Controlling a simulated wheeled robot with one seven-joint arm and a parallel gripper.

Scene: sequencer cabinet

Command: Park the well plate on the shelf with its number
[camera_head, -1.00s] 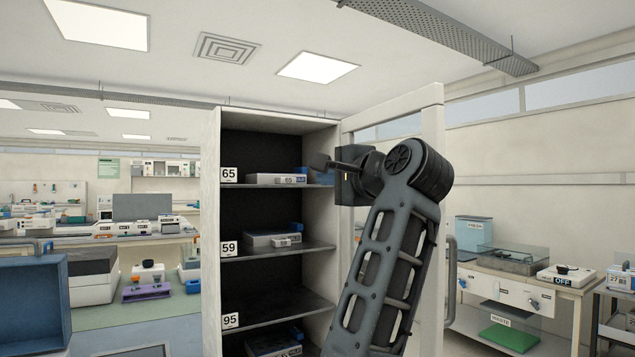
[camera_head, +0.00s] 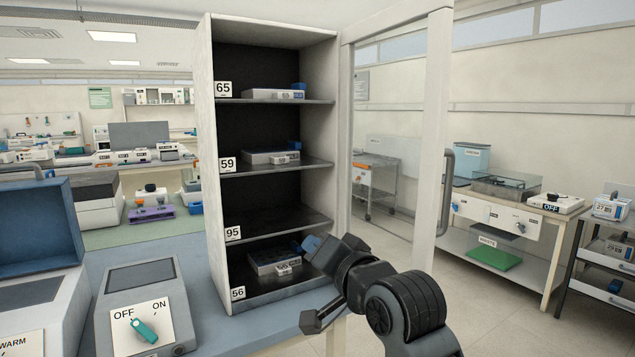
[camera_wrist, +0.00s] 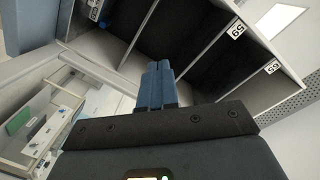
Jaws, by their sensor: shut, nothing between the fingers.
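The open cabinet (camera_head: 207,170) has shelves labelled 65 (camera_head: 223,89), 59 (camera_head: 228,164), 95 (camera_head: 233,233) and 56 (camera_head: 238,293). A well plate (camera_head: 273,94) reading 65 sits on shelf 65, and another well plate (camera_head: 270,157) on shelf 59. A third well plate (camera_head: 274,261) is on the bottom shelf, its number too small to read surely. Shelf 95 is bare. My gripper (camera_head: 312,243) is at the cabinet's lower right front, close to the third plate. Its blue fingers (camera_wrist: 158,85) are together and empty in the wrist view.
The cabinet door (camera_head: 436,140) stands open at right, with its grey handle (camera_head: 446,190). A device with an OFF/ON knob (camera_head: 145,331) and a blue-lidded box (camera_head: 35,232) stand at left on the bench. A side bench (camera_head: 510,232) is further right.

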